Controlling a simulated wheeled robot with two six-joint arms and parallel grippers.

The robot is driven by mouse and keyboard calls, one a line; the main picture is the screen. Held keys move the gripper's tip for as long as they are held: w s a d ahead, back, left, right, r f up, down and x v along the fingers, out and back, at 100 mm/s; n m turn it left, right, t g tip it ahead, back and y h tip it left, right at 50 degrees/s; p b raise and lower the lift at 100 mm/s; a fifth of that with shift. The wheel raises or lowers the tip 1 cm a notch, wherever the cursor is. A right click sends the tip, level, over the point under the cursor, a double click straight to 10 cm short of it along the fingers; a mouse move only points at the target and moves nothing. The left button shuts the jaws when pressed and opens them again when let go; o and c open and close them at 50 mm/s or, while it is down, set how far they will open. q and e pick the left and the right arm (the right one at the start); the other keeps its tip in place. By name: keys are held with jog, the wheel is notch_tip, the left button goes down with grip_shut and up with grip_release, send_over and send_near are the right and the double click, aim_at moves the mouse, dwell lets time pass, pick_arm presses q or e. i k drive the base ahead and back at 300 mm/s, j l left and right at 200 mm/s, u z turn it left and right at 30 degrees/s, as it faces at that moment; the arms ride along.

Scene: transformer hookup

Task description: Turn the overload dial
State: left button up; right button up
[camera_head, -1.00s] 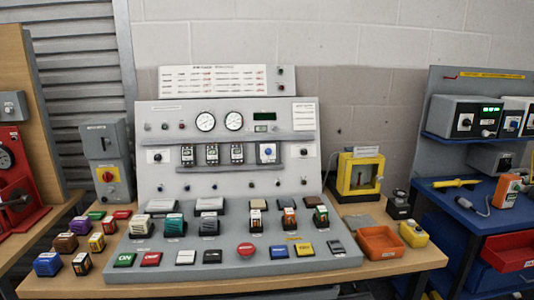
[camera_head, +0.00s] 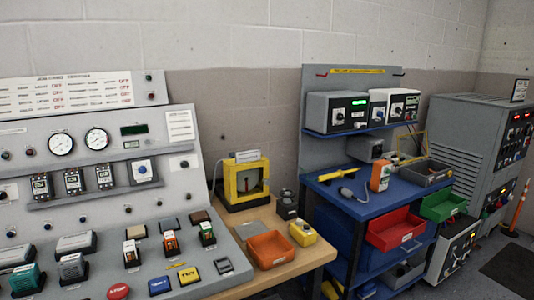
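A grey sloped control panel (camera_head: 120,203) fills the left of the view. A white module with a round blue dial (camera_head: 142,169) sits at the right end of its shelf rail; this looks like the overload dial, but its label is too small to read. Several black-and-white modules (camera_head: 72,181) stand to its left. Two round gauges (camera_head: 97,139) and a dark green display (camera_head: 134,129) are above. Neither of my grippers is in view, so nothing of mine is at the dial.
A yellow-framed box (camera_head: 246,182), an orange tray (camera_head: 270,249) and a yellow device (camera_head: 302,233) stand on the wooden bench (camera_head: 318,255). A blue workbench (camera_head: 345,205) with instruments and a red bin (camera_head: 395,230) is to the right. A grey cabinet (camera_head: 475,150) stands farther right.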

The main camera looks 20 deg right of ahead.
aim_at(141, 169)
jog(key=i+l+z, duration=0.15)
jog(key=i+l, duration=0.15)
jog(key=l, duration=0.15)
jog(key=i+l+z, duration=0.2)
jog(key=l, duration=0.25)
jog(key=i, duration=0.1)
